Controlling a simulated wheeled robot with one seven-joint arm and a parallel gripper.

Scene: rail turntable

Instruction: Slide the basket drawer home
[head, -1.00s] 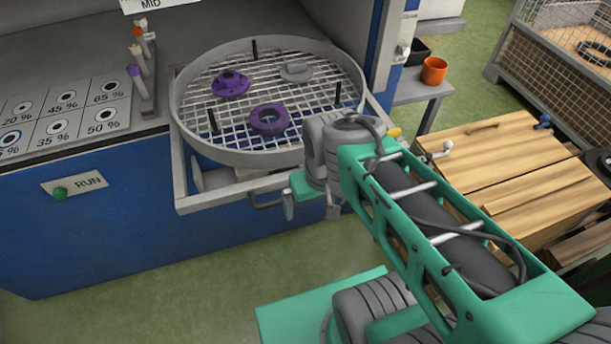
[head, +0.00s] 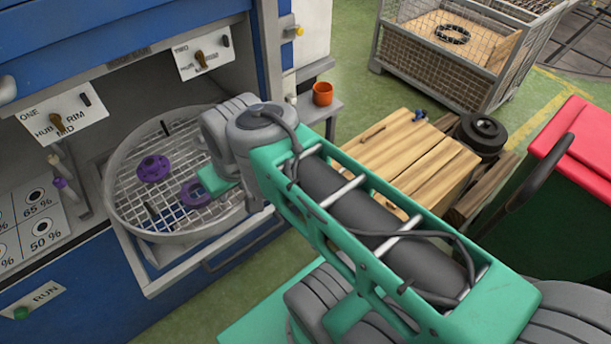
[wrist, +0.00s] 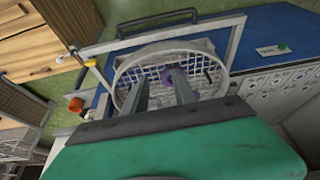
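The basket drawer is out in front of the blue machine. It is a round wire-mesh basket (head: 120,212) in a square grey frame (head: 160,283), with a bar handle (head: 245,243) on its front. The wrist view shows the basket rim (wrist: 122,68) and the dark handle (wrist: 157,22) at the frame's front. Two purple parts lie on the mesh, a flanged one (head: 153,168) and a ring (head: 194,191). My gripper (wrist: 158,90) is open, its two fingers apart over the basket, with nothing seen between them. In the head view my arm hides the fingertips and the basket's right side.
An orange cup (head: 322,94) stands on a small grey side table right of the machine. A wooden crate (head: 410,155), a wire-mesh cage (head: 450,50) and a red-lidded bin (head: 575,150) stand farther right.

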